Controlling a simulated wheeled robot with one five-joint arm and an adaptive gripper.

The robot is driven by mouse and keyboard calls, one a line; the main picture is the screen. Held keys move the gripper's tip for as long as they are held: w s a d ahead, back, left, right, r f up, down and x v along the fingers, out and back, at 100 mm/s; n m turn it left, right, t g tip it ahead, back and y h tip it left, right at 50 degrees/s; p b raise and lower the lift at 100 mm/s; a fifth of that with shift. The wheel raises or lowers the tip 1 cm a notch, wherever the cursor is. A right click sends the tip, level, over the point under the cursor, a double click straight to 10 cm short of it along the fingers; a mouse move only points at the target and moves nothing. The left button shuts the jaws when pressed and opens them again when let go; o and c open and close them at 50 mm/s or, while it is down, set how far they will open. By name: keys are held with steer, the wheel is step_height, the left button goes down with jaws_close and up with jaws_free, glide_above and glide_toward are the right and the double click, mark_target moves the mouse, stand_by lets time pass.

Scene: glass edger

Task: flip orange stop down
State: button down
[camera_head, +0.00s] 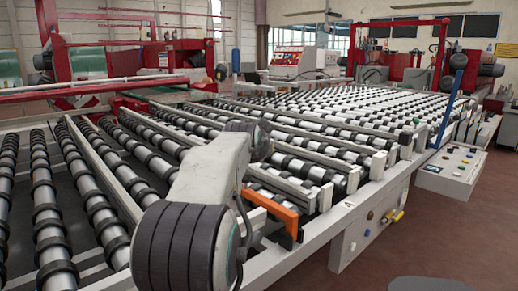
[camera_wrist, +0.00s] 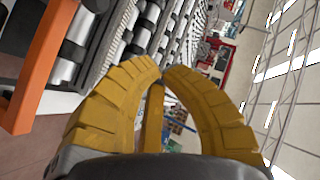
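The orange stop (camera_head: 272,209) is a flat bar at the near edge of the roller table, just right of my arm in the head view. Its right end bends downward; its left end is partly behind my arm. In the wrist view the orange stop (camera_wrist: 36,75) runs steeply along the left side, apart from my fingers. My gripper (camera_wrist: 160,72) has yellow ribbed fingers whose tips meet, with nothing seen held between them. In the head view my arm hides the gripper's fingers.
The roller table (camera_head: 345,205) with black-ringed rollers fills the middle. A control box (camera_head: 452,168) with buttons juts out at right. Red machine frames stand behind. The red-brown floor at right is mostly free.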

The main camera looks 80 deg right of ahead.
steer(key=v, duration=0.8)
stand_by(0.6)
steer(key=shift+a, duration=0.1)
